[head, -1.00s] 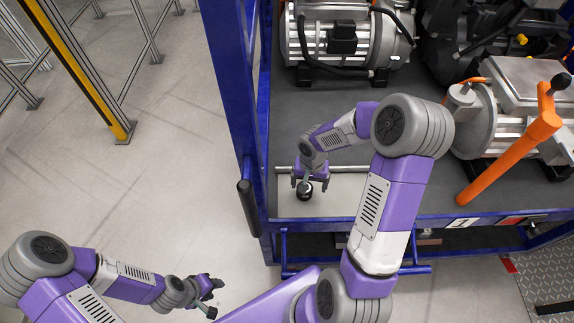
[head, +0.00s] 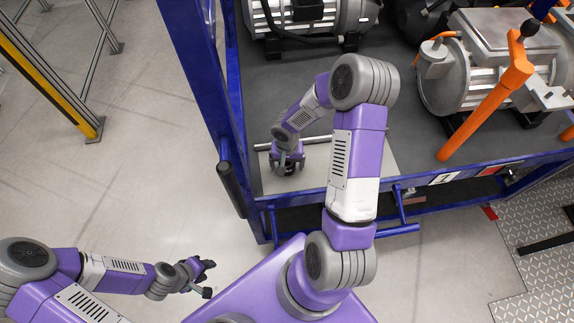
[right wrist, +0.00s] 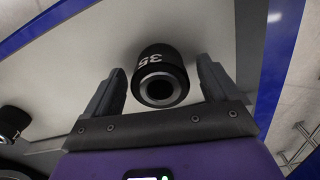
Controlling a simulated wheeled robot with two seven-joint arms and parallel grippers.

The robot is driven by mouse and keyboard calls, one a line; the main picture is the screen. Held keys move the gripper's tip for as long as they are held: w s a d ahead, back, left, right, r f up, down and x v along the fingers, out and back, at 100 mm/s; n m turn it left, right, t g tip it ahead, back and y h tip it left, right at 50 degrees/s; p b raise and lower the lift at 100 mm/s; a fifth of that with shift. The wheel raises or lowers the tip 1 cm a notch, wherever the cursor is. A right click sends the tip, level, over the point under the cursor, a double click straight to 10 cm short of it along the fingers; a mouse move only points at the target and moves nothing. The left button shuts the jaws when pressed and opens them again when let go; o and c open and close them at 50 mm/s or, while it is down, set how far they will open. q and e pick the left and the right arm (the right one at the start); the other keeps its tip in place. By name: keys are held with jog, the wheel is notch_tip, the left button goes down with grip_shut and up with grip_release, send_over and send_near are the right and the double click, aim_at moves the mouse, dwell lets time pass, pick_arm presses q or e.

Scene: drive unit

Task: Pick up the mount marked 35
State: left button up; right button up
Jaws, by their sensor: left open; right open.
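The mount marked 35 (right wrist: 160,72) is a black cylinder with a grey metal ring around a dark hole. In the right wrist view it sits on a pale surface, with its white number partly showing. My right gripper (right wrist: 161,80) is open, one finger on each side of the mount, with small gaps visible. In the head view this gripper (head: 288,166) is low over the pale plate and mostly hides the mount. My left gripper (head: 203,278) is open and empty, away from the rack at lower left.
A second black mount (right wrist: 12,122) lies at the left edge of the right wrist view. The pale plate (head: 318,158) lies on the grey shelf near a blue post (head: 203,90). An orange bar (head: 487,108) and a metal drive unit (head: 465,75) stand to the right.

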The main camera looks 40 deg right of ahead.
jog(key=c, duration=1.5)
